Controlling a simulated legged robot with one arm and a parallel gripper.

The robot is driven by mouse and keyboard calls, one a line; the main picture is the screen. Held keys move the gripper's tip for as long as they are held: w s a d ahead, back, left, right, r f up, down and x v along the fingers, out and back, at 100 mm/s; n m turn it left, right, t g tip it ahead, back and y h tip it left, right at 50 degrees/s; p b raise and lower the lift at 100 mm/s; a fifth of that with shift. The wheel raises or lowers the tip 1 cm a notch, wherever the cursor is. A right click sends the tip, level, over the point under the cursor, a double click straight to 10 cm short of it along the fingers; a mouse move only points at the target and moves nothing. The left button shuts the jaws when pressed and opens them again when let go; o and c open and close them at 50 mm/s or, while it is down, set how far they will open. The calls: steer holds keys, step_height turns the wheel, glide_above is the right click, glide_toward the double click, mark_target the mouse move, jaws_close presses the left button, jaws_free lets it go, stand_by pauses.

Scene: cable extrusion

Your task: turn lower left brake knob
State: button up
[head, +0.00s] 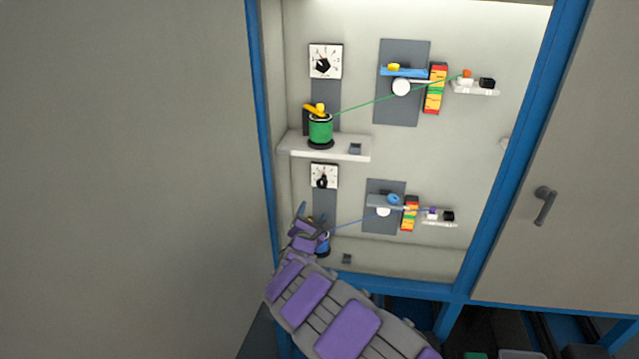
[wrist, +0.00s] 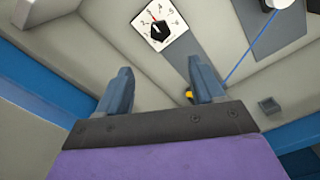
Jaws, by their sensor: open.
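The lower left brake knob (head: 322,181) is a small black pointer knob on a white square dial plate with tick marks. In the wrist view the knob (wrist: 159,28) is beyond my fingertips, near the top of the picture. My gripper (head: 312,216) is just below the dial in the head view, in front of the lower blue spool (head: 323,243), and partly hides it. In the wrist view my gripper (wrist: 160,75) has its two blue-grey fingers spread apart with nothing between them. The fingers do not appear to touch the knob.
An upper dial (head: 325,62) and a green spool (head: 320,128) on a white shelf (head: 300,148) are above. A blue cable (head: 350,222) runs right from the lower spool. The blue cabinet frame (head: 262,150) is close on the left.

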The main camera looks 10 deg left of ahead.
mark_target(321, 186)
steer(key=w, duration=1.4)
steer(key=shift+w+d+b, duration=0.2)
steer(key=shift+d+b, duration=0.05)
steer(key=shift+b, duration=0.1)
steer(key=shift+w+f, duration=0.1)
steer(key=shift+w, duration=1.05)
steer(key=shift+w, duration=0.15)
steer(key=shift+r, duration=0.2)
steer(key=c, duration=1)
